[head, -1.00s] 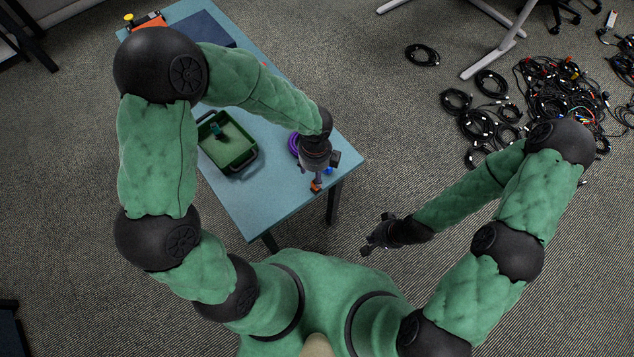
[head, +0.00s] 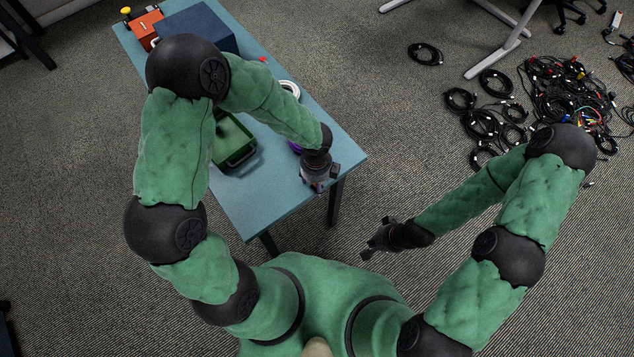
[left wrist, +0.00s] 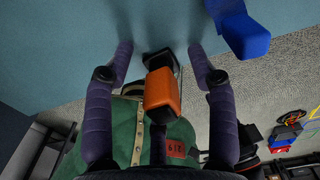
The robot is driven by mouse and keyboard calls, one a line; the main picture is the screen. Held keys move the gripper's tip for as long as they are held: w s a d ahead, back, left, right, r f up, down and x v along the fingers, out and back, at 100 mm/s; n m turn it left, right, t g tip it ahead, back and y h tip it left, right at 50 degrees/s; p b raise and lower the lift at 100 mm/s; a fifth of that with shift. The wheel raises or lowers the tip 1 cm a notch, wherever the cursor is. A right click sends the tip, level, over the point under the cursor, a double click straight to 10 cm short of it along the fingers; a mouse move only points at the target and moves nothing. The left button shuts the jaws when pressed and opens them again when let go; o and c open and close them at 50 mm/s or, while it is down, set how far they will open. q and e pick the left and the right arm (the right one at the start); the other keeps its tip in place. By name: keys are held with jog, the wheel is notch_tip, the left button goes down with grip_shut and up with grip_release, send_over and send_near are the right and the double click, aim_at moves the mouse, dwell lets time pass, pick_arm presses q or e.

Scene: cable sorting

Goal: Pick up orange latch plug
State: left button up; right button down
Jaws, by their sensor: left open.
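The orange latch plug (left wrist: 162,95) shows in the left wrist view, an orange block with a black end, near the table edge. It lies between the two spread fingers of my left gripper (left wrist: 160,65), with a visible gap on each side. In the head view my left gripper (head: 318,186) points down over the near right corner of the table (head: 270,200) and hides the plug. My right gripper (head: 372,240) hangs off the table over the floor, with nothing visible in it; its jaws are too small to judge.
A blue plug (left wrist: 243,32) lies close to the right finger in the left wrist view. A green bin (head: 238,158), a purple coil (head: 295,147), a white coil (head: 290,88) and a dark blue box (head: 205,28) are on the table. Cables (head: 560,95) lie on the floor.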

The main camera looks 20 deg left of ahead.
pick_arm(q)
grip_shut()
jog(key=shift+r, duration=0.1)
